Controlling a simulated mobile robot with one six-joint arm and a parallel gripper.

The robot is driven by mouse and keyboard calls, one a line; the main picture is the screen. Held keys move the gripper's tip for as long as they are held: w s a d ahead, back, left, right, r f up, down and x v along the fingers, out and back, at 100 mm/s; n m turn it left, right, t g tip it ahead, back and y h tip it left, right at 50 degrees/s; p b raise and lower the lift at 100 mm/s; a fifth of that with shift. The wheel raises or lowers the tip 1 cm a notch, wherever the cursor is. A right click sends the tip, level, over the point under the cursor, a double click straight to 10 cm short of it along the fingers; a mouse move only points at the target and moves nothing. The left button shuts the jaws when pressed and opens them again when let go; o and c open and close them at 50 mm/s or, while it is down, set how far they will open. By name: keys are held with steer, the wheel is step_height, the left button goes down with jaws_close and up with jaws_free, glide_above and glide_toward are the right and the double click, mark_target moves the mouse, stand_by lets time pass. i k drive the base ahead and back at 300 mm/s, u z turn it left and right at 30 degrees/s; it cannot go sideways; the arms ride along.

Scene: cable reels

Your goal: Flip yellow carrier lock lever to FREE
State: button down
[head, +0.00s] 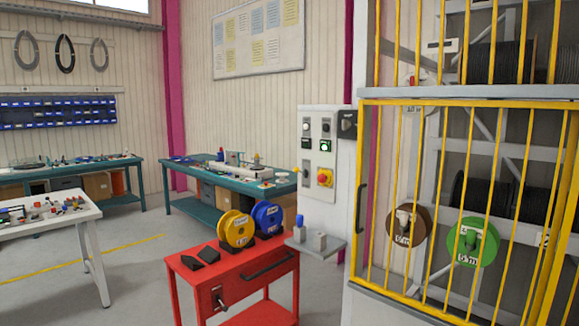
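A yellow reel (236,229) with a pale label stands upright on the top of a red cart (205,273), left of a blue reel (267,216). A small dark and metallic lever or crank (219,299) is on the cart's front panel, and a dark bar handle (267,264) is to its right. I cannot make out a lock lever marked FREE, or any such lettering, on the yellow reel or its stand. Other reels, brown (408,225) and green (472,242), hang behind the yellow bars. My gripper is not in view.
A yellow barred gate (460,105) closes off the rack at right. A grey control panel (322,150) has a red knob on a yellow plate and a small shelf (316,246). A white table (50,219) stands at left. The floor between table and cart is clear.

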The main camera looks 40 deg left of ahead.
mark_target(296, 169)
steer(key=k, duration=0.55)
steer(key=u, duration=0.45)
steer(key=i, duration=0.55)
steer(key=u, duration=0.65)
steer(key=i, duration=0.65)
steer(key=u, duration=0.75)
steer(key=i, duration=0.65)
steer(key=u, duration=0.9)
steer(key=i, duration=0.9)
steer(key=u, duration=0.6)
